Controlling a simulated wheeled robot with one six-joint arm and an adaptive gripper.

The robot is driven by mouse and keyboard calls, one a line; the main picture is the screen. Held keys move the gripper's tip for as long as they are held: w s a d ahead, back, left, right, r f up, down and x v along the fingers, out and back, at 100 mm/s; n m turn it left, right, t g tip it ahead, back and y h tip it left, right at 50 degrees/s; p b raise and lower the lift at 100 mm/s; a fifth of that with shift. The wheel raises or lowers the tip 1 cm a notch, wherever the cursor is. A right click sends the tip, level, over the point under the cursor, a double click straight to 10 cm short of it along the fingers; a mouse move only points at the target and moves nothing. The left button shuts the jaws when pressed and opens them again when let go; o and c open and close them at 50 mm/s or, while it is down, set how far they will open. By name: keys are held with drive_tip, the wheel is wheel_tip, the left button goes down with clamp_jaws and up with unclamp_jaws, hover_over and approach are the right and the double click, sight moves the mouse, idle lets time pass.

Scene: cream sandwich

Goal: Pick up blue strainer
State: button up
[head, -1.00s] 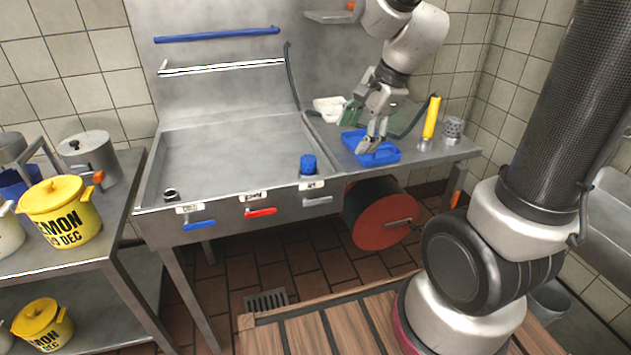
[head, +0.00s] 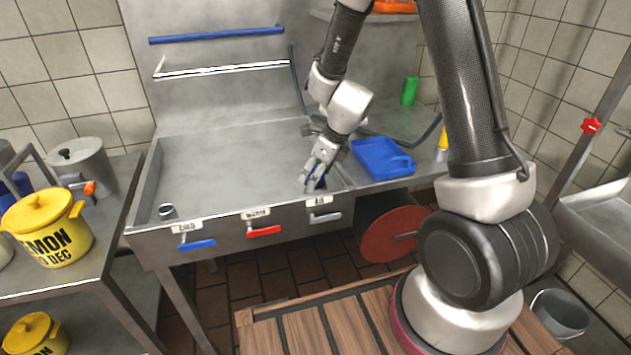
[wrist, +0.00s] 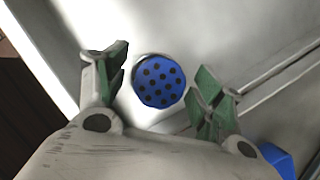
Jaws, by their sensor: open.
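The blue strainer (wrist: 158,82) shows in the wrist view as a round blue top with dark holes. It sits at the front right corner of the sink. In the head view only a bit of its blue (head: 321,184) shows, mostly hidden behind my fingers. My gripper (head: 312,184) is open and points down over the strainer. In the wrist view the green-padded fingertips of my gripper (wrist: 160,92) stand apart, one on each side of the strainer. I cannot tell whether they touch it.
The sink basin (head: 225,170) is mostly clear, with a small metal drain piece (head: 167,211) at front left. Blue, red and grey tap handles line the front.

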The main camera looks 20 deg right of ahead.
drive_tip(key=shift+f, duration=0.15)
drive_tip(key=c, duration=1.1)
